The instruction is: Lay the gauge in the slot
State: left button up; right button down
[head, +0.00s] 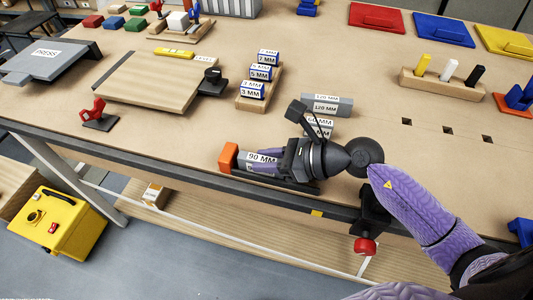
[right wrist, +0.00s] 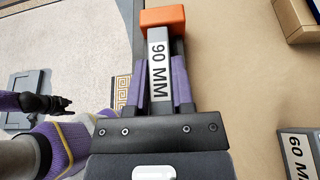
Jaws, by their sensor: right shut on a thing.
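The gauge is a grey bar with a white "90 MM" label (head: 262,158), near the bench's front edge. It also shows in the right wrist view (right wrist: 158,65), lengthwise between my fingers. My right gripper (head: 268,164) is shut on it, with purple fingers on both sides. The slot is a dark narrow holder with an orange end block (head: 229,157); this block also shows beyond the gauge's far end in the right wrist view (right wrist: 168,18). The gauge lines up with the holder. I cannot tell whether it rests on the floor. A small dark gripper, apparently my left, shows in the right wrist view (right wrist: 62,104); its jaws are unclear.
Grey blocks marked 120 MM (head: 327,105) and 60 MM (right wrist: 299,155) lie close to my right gripper. A wooden rack (head: 243,103) holds small marked blocks. A red-knobbed clamp (head: 365,246) sits at the front edge. Bare bench lies left of the holder.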

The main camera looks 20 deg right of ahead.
jog(key=shift+r+p, duration=0.35)
jog(key=shift+r, duration=0.3)
jog(key=shift+d+r, duration=0.1)
jog(key=shift+r, duration=0.05)
dwell(0.7)
jog(key=shift+f+b, duration=0.8)
jog(key=shift+f, duration=0.3)
jog(key=shift+c, duration=2)
grip_release()
jog(key=shift+f, duration=0.1)
